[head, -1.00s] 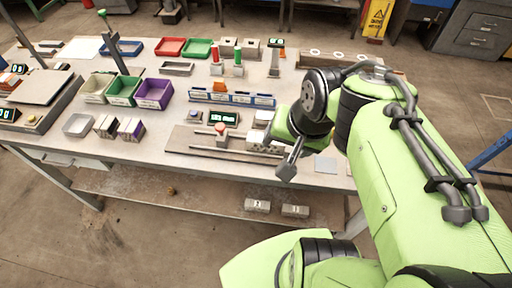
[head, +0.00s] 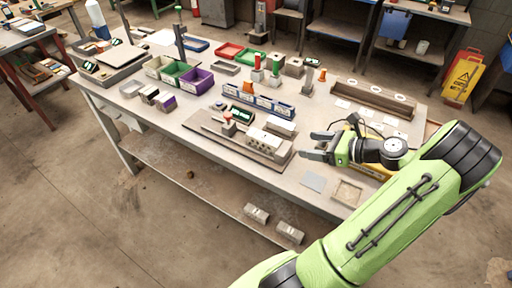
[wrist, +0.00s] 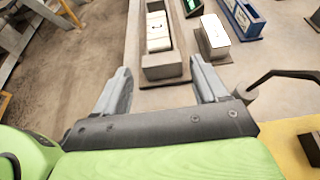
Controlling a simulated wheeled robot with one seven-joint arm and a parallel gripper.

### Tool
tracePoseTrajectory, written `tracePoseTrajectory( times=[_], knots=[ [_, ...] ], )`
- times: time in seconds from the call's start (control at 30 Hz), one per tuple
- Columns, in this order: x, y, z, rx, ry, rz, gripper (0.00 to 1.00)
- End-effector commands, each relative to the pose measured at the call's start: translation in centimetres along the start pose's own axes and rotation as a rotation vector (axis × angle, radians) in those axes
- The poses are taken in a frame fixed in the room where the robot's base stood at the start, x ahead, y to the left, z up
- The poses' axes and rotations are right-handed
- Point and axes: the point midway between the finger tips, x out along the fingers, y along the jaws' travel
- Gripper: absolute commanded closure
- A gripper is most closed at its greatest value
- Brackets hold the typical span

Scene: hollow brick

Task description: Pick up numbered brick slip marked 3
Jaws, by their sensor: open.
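My gripper (head: 310,146) is open and empty above the right part of the workbench, its fingers pointing left. In the wrist view its two fingers (wrist: 161,70) are spread wide. Beyond them, a long grey holder (wrist: 163,72) holds white-topped pieces (wrist: 158,28) with small dark marks. A separate white-topped block (wrist: 214,32) stands to its right. The holder also shows in the head view as a grey block with holes (head: 262,141). Two grey bricks with pale labels (head: 256,213) (head: 290,232) lie on the lower shelf. I cannot read a 3 on any piece.
A row of blue-fronted holders (head: 258,101) stands behind the grey block. Green (head: 176,74) and purple (head: 198,82) bins stand at left. A flat grey plate (head: 313,182) and a shallow square tray (head: 347,193) lie near the front edge. A long brown tray (head: 376,98) is behind.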

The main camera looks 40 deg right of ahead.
Motion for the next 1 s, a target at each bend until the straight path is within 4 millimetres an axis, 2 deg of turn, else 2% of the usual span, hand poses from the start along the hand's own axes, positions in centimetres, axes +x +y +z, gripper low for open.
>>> tracePoseTrajectory(
  times=[0.1, 0.3, 0.47, 0.7, 0.8, 0.97, 1.0],
  knots=[
    [3.3, 0.2, -0.3, -0.004, 0.002, 0.009, 0.28],
    [8.1, 0.3, -0.4, -0.004, 0.004, 0.008, 0.28],
    [10.0, 0.2, -0.2, -0.005, 0.005, 0.007, 0.28],
    [14.2, 0.5, -0.3, -0.005, 0.005, 0.007, 0.28],
    [14.9, 0.4, -0.1, -0.005, 0.005, 0.005, 0.28],
    [14.8, 0.4, 0.1, -0.005, 0.005, 0.004, 0.28],
    [14.8, 0.4, 0.1, -0.005, 0.005, 0.004, 0.31]
  ],
)
